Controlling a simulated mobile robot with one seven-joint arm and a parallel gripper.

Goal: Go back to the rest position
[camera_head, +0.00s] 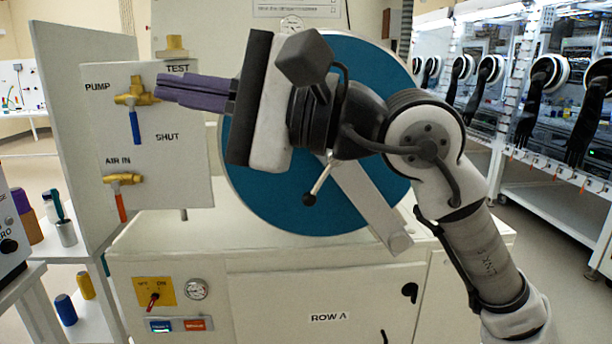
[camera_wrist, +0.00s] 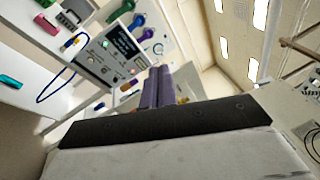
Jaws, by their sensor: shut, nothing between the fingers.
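My gripper (camera_head: 160,90) is at the left end of my outstretched arm, with its purple fingers pressed together and nothing between them. In the head view the fingertips overlap the brass valve (camera_head: 130,98) marked PUMP, whose blue handle (camera_head: 136,127) hangs down; I cannot tell whether they touch it. In the wrist view the purple fingers (camera_wrist: 158,72) also appear closed, pointing away from the dark gripper body.
A second valve with a red handle (camera_head: 122,207) sits below on the white panel (camera_head: 190,190). Behind my arm is a large blue round door (camera_head: 260,190) with a black-knobbed lever. A white cabinet (camera_head: 250,270) marked ROW A stands below. Gloveboxes (camera_head: 540,90) line the right.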

